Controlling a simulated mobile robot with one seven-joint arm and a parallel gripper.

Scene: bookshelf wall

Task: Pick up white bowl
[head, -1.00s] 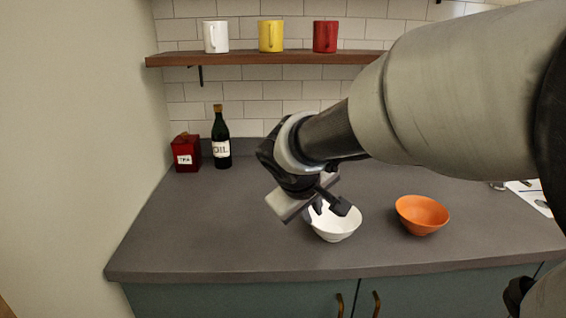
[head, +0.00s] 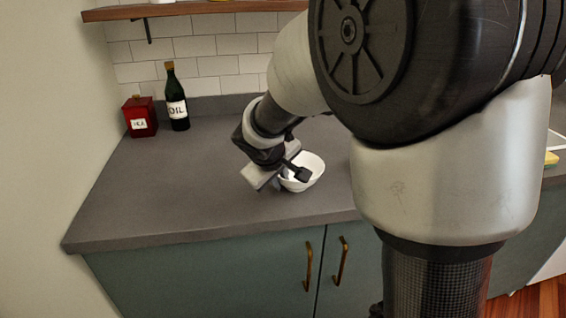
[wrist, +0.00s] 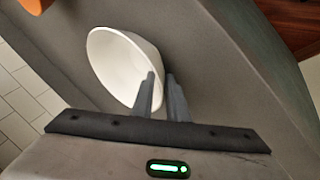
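The white bowl (head: 313,166) is at the front of the grey counter in the head view, partly covered by my gripper (head: 292,177). It looks slightly tilted; I cannot tell whether it touches the counter. In the wrist view the bowl (wrist: 115,65) shows its open inside. My gripper (wrist: 161,76) is at its near rim, with one finger overlapping the inside and one outside. The fingers are close together with the bowl's wall between them, and look shut on it.
An orange thing (wrist: 36,5) shows at the wrist view's top left edge. An oil bottle (head: 176,98) and a red tea box (head: 139,117) stand at the back left. A wooden shelf (head: 200,8) hangs above. The counter's left part (head: 150,190) is clear.

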